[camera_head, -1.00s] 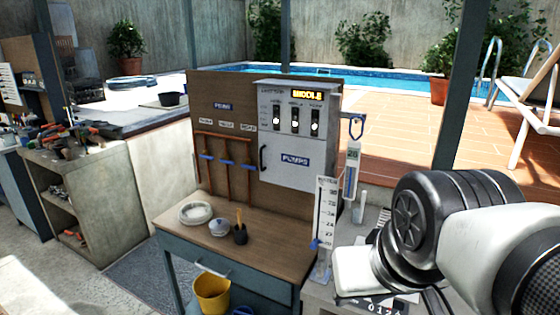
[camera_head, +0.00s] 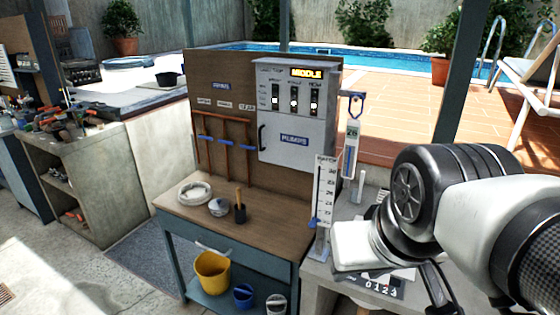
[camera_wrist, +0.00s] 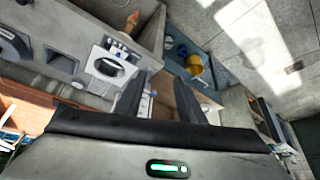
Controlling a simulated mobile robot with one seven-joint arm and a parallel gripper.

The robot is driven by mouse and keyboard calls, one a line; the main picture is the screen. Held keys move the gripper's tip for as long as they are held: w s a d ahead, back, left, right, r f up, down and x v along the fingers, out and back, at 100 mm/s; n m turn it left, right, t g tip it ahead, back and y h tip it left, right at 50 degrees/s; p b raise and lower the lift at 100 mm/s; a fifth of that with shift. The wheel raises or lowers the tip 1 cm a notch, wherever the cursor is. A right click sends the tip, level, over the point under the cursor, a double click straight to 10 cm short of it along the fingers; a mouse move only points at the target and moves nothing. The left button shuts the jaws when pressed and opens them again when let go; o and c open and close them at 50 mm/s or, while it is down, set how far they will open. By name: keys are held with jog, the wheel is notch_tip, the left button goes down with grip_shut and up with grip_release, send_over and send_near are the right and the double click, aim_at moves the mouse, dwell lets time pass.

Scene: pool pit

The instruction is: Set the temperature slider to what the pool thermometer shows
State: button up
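The temperature slider is a white upright scale (camera_head: 325,195) at the right end of the wooden bench. Its blue pointer (camera_head: 313,222) sits near the bottom, beside the lowest numbers. The pool thermometer (camera_head: 351,145) hangs from a blue hook just behind and right of the scale. Its small display seems to read 28, but the digits are blurred. My gripper (camera_wrist: 155,78) shows two dark fingers apart with nothing held between them in the wrist view.
A grey pump box (camera_head: 296,120) with switches and a lit "MIDDLE" sign is on the backboard. The wooden bench (camera_head: 275,225) holds a white coil, a small pot and a dark cup. A yellow bucket (camera_head: 212,272) stands below. A grey counter (camera_head: 322,270) lies under my arm.

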dwell(0.3)
jog(key=d+f+n+g+h+b, duration=0.2)
jog(key=d+f+n+g+h, duration=0.15)
jog(key=f, duration=0.55)
jog(key=n+t+h+b, duration=0.6)
jog(key=n+t, duration=0.8)
jog(key=n, duration=1.5)
send_near(311, 226)
jog(key=shift+y, duration=0.55)
jog(key=x, duration=0.8)
jog(key=shift+w+d+r, duration=0.2)
jog(key=shift+d+r, duration=0.05)
jog(key=shift+d, duration=0.25)
jog(key=shift+c, duration=0.4)
grip_shut()
